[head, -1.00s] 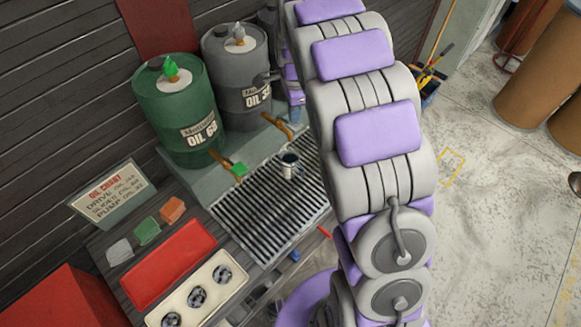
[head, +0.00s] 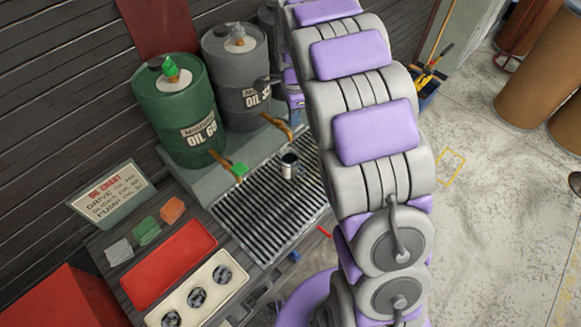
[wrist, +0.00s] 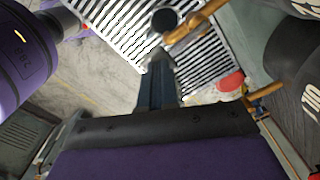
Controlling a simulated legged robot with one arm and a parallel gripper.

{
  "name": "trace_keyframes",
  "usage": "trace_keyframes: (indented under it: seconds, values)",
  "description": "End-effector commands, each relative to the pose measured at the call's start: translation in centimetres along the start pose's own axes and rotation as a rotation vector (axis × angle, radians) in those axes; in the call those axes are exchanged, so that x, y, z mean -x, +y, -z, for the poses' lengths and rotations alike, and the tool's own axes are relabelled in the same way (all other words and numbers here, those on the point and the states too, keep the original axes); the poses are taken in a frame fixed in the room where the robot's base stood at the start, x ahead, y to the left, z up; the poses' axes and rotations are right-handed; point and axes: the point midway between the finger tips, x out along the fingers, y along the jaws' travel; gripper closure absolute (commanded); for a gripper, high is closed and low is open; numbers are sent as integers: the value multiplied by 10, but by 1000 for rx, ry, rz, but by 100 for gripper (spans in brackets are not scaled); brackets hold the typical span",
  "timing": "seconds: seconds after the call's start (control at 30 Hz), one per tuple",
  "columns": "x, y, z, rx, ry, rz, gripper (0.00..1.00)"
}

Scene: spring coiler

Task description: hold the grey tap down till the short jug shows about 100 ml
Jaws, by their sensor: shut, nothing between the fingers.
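The grey drum (head: 237,85) stands at the back against the wall. Its brass tap (head: 278,126) points toward the grate; the tap also shows in the wrist view (wrist: 190,30). A small metal jug (head: 289,167) with a dark top stands upright on the slatted grate, near the tap's spout. Its dark round mouth shows in the wrist view (wrist: 165,20). I cannot read its level or see any flow. My gripper (head: 262,82) is shut and empty, in front of the grey drum and above the tap; contact cannot be made out. Its shut fingers (wrist: 160,65) point toward the grate.
The green drum (head: 176,110) and its green-handled tap (head: 238,169) are left of the grey drum. A red round thing (wrist: 230,82) shows beside the grate.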

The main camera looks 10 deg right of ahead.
Motion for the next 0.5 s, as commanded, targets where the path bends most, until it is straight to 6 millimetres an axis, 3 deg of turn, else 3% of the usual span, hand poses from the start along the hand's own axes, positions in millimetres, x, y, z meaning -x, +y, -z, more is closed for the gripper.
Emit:
trace_keyframes:
  seconds: [0.5]
  values:
    - [-15,-1,0,0,0,1,100]
